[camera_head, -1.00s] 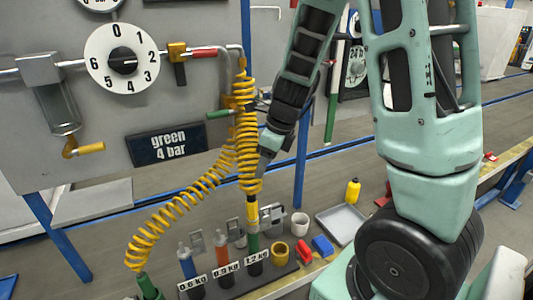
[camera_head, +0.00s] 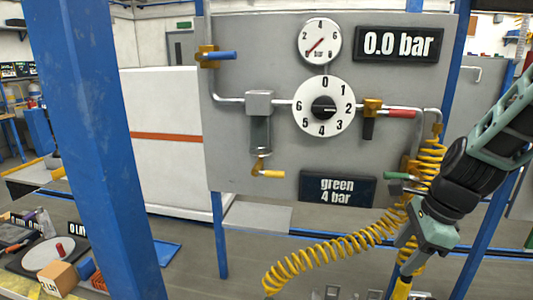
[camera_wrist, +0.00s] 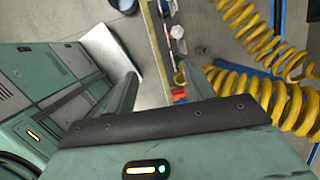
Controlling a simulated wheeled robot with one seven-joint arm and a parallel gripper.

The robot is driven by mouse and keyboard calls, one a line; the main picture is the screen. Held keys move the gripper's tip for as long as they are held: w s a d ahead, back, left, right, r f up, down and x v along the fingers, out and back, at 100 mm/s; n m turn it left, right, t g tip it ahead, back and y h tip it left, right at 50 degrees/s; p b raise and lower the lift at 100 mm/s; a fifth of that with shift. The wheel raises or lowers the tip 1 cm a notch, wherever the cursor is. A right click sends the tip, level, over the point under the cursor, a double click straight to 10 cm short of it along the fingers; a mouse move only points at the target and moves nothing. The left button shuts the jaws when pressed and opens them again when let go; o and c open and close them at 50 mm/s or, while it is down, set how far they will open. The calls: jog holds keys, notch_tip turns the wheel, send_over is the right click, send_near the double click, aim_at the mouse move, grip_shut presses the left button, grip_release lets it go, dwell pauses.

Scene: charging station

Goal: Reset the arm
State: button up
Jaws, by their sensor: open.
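My gripper (camera_head: 408,250) is at the lower right of the head view, pointing down beside the yellow coiled hose (camera_head: 335,248). In the wrist view its two fingers (camera_wrist: 162,82) are spread apart, with nothing between them but the view of the bench below. The coiled hose also shows at the right of the wrist view (camera_wrist: 262,97), close to the right finger. I cannot tell whether the gripper touches it. My arm enters the head view from the right edge.
A grey panel (camera_head: 235,150) carries a pressure dial (camera_head: 323,107), a gauge (camera_head: 319,42), a 0.0 bar display (camera_head: 400,44) and a "green 4 bar" sign (camera_head: 338,188). A blue post (camera_head: 95,150) stands at left. A grey tray (camera_wrist: 108,52) lies below the gripper.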

jog(key=s+a+r+n+g+h, duration=0.1)
jog(key=s+a+n, duration=0.7)
jog(key=n, duration=0.6)
jog(key=s+a+r+n+g+h, duration=0.1)
jog(key=s+a+n, duration=0.7)
jog(key=n, duration=0.7)
jog(key=shift+s+a+r, duration=0.25)
jog(key=shift+s+a, duration=0.15)
jog(key=shift+s, duration=0.7)
